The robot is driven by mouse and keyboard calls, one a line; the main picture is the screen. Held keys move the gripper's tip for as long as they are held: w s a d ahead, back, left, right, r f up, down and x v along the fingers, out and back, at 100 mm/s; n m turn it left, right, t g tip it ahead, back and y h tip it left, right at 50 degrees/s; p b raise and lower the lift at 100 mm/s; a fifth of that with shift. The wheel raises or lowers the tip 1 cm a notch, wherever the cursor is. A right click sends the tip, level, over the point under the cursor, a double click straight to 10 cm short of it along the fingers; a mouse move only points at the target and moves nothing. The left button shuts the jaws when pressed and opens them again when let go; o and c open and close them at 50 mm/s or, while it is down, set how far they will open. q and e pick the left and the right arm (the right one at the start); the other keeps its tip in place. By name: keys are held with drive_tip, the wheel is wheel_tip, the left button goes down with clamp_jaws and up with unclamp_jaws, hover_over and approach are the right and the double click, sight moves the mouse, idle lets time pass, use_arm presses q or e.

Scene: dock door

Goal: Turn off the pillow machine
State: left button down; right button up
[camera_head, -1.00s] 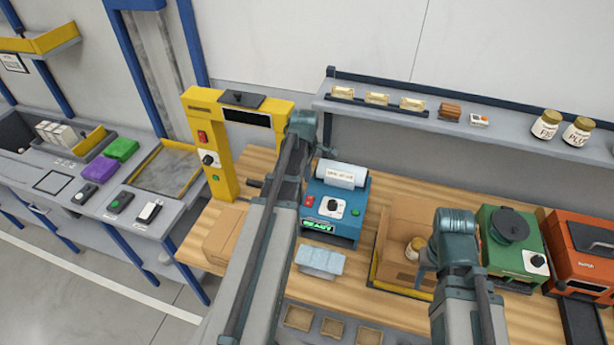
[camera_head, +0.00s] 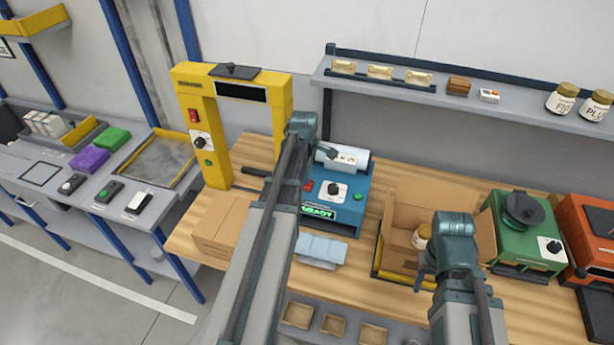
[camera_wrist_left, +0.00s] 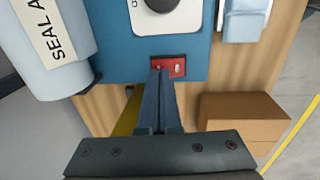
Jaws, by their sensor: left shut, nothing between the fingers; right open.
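The pillow machine is the blue box (camera_head: 345,215) with a white film roll (camera_head: 342,160) on top, a dial (camera_head: 334,190), a green button and a lit green READY display (camera_head: 318,212). Its red switch (camera_wrist_left: 178,66) shows in the left wrist view, on the blue face below the dial. My left gripper (camera_wrist_left: 160,74) is shut and empty, its fingertips over the left part of the switch. I cannot tell whether they touch it. In the head view my left arm hides most of those fingers. My right gripper (camera_head: 424,274) is open, in front of the open carton.
A yellow frame machine (camera_head: 197,140) and a closed carton (camera_head: 218,225) stand left of the blue machine. An open carton (camera_head: 435,197) with a jar, a green machine (camera_head: 525,235) and an orange machine (camera_head: 592,225) stand right. A shelf (camera_head: 450,98) runs above.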

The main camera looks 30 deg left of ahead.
use_arm(q)
drive_tip(key=shift+f, duration=0.1)
drive_tip(key=shift+w+f+b, duration=0.1)
drive_tip(key=shift+f+b, duration=0.2)
drive_tip(key=shift+b, duration=0.15)
drive_tip(key=shift+d+r, duration=0.1)
drive_tip(key=shift+r, duration=0.2)
drive_tip(key=shift+s, duration=0.25)
drive_tip(key=shift+s+d+p, duration=0.15)
drive_tip(key=shift+s+p, duration=0.15)
drive_tip(key=shift+s, duration=0.4)
